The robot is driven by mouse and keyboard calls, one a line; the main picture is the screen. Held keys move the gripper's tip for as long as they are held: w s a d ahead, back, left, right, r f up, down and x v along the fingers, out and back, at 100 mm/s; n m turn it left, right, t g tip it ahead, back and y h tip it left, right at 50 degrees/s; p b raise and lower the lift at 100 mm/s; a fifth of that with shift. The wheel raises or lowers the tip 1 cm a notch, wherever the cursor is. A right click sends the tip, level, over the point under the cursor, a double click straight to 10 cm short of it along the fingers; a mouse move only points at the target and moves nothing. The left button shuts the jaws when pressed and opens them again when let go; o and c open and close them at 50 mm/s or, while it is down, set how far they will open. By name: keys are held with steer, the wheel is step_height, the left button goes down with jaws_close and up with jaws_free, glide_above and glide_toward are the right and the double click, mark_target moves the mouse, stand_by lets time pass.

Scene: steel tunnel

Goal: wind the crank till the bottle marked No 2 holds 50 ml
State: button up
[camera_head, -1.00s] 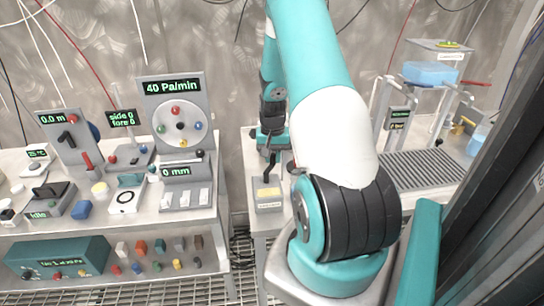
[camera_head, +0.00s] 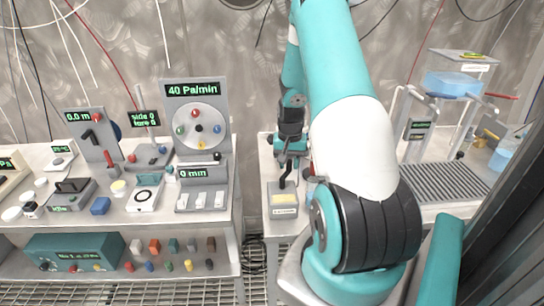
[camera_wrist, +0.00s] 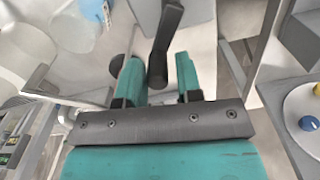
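My gripper (camera_wrist: 158,82) has its two teal fingers apart. A dark crank handle (camera_wrist: 158,60) stands between them in the wrist view, nearer the left finger, with a gap on the right. In the head view, my gripper (camera_head: 291,150) is above a dark bent crank (camera_head: 286,178) on the middle bench; contact cannot be told. A bottle with pale blue liquid (camera_head: 503,153) stands at the far right of the right bench and is partly hidden. A pale blue bottle (camera_wrist: 75,28) also shows in the wrist view. No "No 2" mark or level is readable.
A raised tank of blue liquid (camera_head: 452,86) stands at right, beside a small green display (camera_head: 419,124). The left bench holds a dial panel reading 40 Pa|min (camera_head: 195,89), switches (camera_head: 201,200) and several small devices. My arm blocks the centre.

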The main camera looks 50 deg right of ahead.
steer(key=shift+s+d+f, duration=0.1)
steer(key=shift+s, duration=0.1)
steer(key=w+a+n+p, duration=0.1)
steer(key=n, duration=0.3)
steer(key=w+a+n+p, duration=0.1)
steer(key=n, duration=0.4)
steer(key=w+a+n, duration=0.1)
steer(key=w+n, duration=0.1)
steer(key=n, duration=0.2)
steer(key=shift+a+n+p, duration=0.15)
steer(key=shift+n+p, duration=0.15)
steer(key=shift+p, duration=0.1)
steer(key=n, duration=0.1)
steer(key=a+n+p, duration=0.1)
steer(key=n, duration=0.2)
steer(key=shift+a+r+n, duration=0.2)
steer(key=shift+a+n, duration=0.1)
steer(key=shift+a, duration=0.05)
step_height(320, 180, up, 17)
steer(key=b, duration=0.3)
steer(key=a+r+n+t+y+b, duration=0.1)
steer(key=a+b, duration=0.4)
steer(key=a, duration=1.5)
steer(key=shift+s+a+r+n, duration=0.15)
steer(key=shift+r+n, duration=0.4)
steer(key=shift+n, duration=0.75)
